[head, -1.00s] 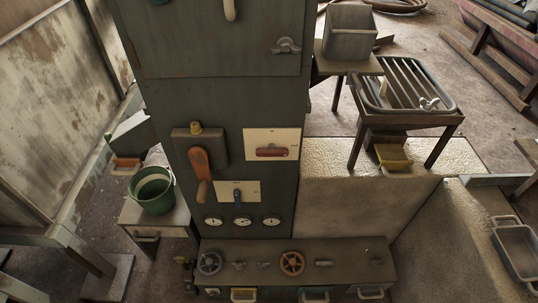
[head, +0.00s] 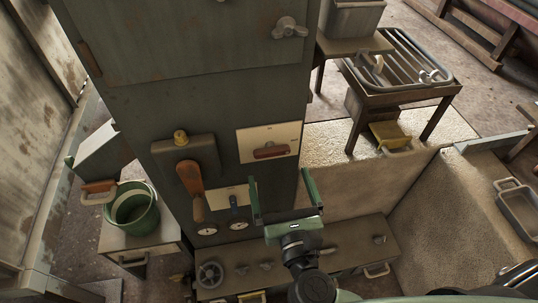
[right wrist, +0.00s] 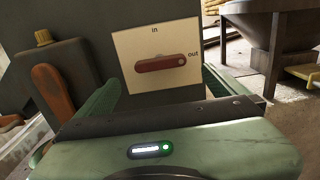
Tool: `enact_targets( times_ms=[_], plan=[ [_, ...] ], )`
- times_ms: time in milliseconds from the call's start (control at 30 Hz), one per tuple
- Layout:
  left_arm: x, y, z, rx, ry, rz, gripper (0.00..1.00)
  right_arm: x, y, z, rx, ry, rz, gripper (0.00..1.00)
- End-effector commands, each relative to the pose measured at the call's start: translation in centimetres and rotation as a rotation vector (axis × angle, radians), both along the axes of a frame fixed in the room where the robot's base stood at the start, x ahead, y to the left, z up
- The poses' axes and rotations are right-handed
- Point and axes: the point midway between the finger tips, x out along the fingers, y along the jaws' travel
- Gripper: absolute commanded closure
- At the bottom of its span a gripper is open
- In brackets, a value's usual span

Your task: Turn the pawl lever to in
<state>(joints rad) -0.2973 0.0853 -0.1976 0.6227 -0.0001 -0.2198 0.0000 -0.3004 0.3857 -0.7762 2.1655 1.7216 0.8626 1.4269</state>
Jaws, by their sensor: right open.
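The red pawl lever (head: 271,151) sits on a pale plate (head: 256,134) on the front of the grey-green cabinet. In the right wrist view the lever (right wrist: 160,63) lies nearly level across its plate (right wrist: 130,42). The word "in" is above it and "out" is at its right end. My right gripper (head: 281,178) is open and empty, below the lever in the head view, its two green fingers spread apart. In the right wrist view the fingers reach toward the plate from either side and the lever appears between them, untouched. My left gripper is not in view.
Left of the plate are an orange handle (head: 190,182) and a yellow knob (head: 180,138). A smaller blue-handled plate (head: 228,197) and gauges sit below. A low bench (head: 225,262) with handwheels juts out at the cabinet's foot. A green bucket (head: 132,207) stands left.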

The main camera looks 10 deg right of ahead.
Motion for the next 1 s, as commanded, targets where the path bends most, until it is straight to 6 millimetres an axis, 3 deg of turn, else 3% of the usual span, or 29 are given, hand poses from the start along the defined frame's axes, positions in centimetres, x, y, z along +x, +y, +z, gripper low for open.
enact_targets(
  times_ms=[200,400,767,900,967,1000],
  plan=[
    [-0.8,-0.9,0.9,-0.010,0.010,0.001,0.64,3.8,-0.1,0.4,-0.006,-0.007,-0.001,0.00],
    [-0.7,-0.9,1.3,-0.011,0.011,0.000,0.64,6.1,0.0,0.2,-0.006,-0.004,0.000,0.00],
    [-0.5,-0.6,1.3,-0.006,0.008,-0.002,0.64,6.7,-0.1,0.1,-0.007,-0.003,0.000,0.00],
    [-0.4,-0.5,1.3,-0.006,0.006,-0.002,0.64,6.7,-0.1,0.1,-0.007,-0.003,0.000,0.39],
    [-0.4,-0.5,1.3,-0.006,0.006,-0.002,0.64,6.7,-0.1,0.1,-0.007,-0.003,0.000,0.56],
    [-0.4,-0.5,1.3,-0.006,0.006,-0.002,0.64,6.7,-0.1,0.1,-0.007,-0.003,0.000,0.59]
  ],
)
